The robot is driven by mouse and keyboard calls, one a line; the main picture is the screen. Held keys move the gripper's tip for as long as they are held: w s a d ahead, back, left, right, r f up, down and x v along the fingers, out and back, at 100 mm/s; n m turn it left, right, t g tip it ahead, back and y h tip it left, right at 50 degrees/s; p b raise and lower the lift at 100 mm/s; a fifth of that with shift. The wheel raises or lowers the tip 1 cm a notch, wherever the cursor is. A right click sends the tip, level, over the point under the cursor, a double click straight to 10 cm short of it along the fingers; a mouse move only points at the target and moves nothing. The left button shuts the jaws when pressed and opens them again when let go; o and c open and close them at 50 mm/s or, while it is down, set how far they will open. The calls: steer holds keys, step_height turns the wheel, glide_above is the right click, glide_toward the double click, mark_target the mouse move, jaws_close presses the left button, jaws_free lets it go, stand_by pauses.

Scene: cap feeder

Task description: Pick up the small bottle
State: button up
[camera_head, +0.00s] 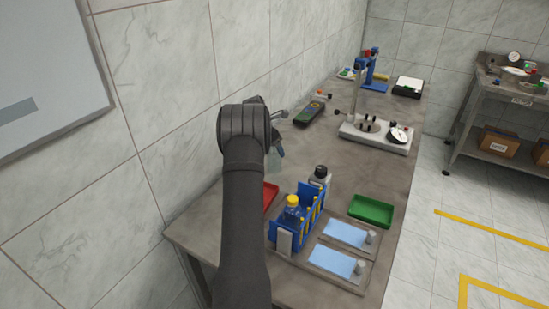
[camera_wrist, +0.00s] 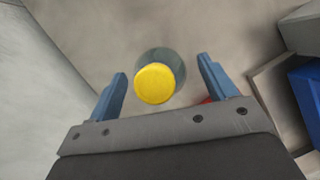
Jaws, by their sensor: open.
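A small bottle with a round yellow cap (camera_wrist: 155,83) stands below my gripper in the wrist view. Its greyish, see-through body shows as a round edge around the cap. My gripper (camera_wrist: 163,68) is open, with one blue finger on each side of the cap and a gap to both. In the head view my gripper (camera_head: 279,150) is mostly hidden behind my dark arm. A pale, see-through patch (camera_head: 273,162) beside it may be this bottle's body; its cap is hidden there.
A blue rack (camera_head: 313,212) holds yellow-topped items, one a larger yellow-capped bottle (camera_head: 292,208). A red tray (camera_head: 270,194) is partly behind my arm. A green tray (camera_head: 371,209), a dark-capped bottle (camera_head: 320,175) and a metal stand (camera_head: 375,134) share the table. A wall borders the left.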

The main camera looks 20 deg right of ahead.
steer(key=shift+x, duration=1)
steer(key=shift+r, duration=0.1)
steer(key=c, duration=1.2)
steer(key=shift+c, duration=0.2)
